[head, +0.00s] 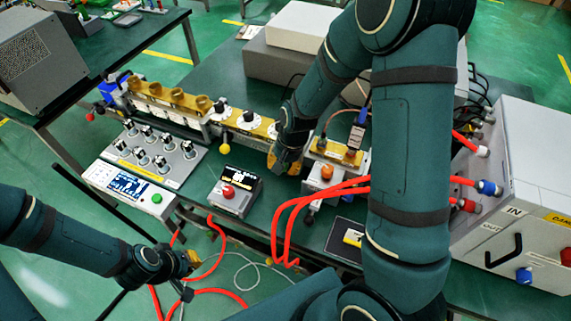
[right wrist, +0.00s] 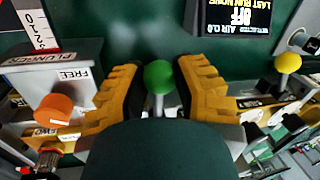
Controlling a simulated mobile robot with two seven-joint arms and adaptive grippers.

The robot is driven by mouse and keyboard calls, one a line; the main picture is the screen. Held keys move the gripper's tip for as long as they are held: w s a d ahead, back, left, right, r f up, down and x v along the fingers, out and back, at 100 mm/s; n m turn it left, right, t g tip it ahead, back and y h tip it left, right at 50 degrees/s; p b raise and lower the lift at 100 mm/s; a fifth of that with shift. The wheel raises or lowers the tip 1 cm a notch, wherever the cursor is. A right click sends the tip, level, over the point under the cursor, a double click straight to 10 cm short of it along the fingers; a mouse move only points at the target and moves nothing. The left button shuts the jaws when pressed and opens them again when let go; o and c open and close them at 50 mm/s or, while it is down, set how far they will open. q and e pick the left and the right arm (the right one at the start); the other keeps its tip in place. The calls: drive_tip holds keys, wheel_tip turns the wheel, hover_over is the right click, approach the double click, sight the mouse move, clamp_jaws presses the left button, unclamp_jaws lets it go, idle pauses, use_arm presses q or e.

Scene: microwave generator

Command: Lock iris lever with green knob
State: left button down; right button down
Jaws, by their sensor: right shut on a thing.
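The green knob (right wrist: 159,76) sits on top of a short metal lever stem (right wrist: 158,103) in the right wrist view. My right gripper (right wrist: 157,82) has its yellow fingers on both sides of the knob and is shut on it. In the head view my right gripper (head: 285,160) is at the waveguide bench, and the green knob is hidden there. My left gripper (head: 186,272) is low at the left, away from the bench, too small to tell open or shut.
An orange knob (head: 327,171) stands just right of my right gripper, by a block labelled FREE (right wrist: 75,77). A yellow knob (head: 225,147) and a display box with a red button (head: 228,191) are left. Red cables (head: 290,215) loop in front. A grey cabinet (head: 520,160) stands right.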

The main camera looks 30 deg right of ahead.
drive_tip(key=shift+w, duration=0.1)
idle(0.4)
drive_tip(key=c, duration=0.6)
unclamp_jaws()
drive_tip(key=shift+c, duration=0.2)
wheel_tip(320, 180, up, 12)
drive_tip(key=s+d, duration=0.1)
drive_tip(key=shift+s+d, duration=0.25)
drive_tip(key=shift+d, duration=0.15)
drive_tip(key=shift+f, duration=0.15)
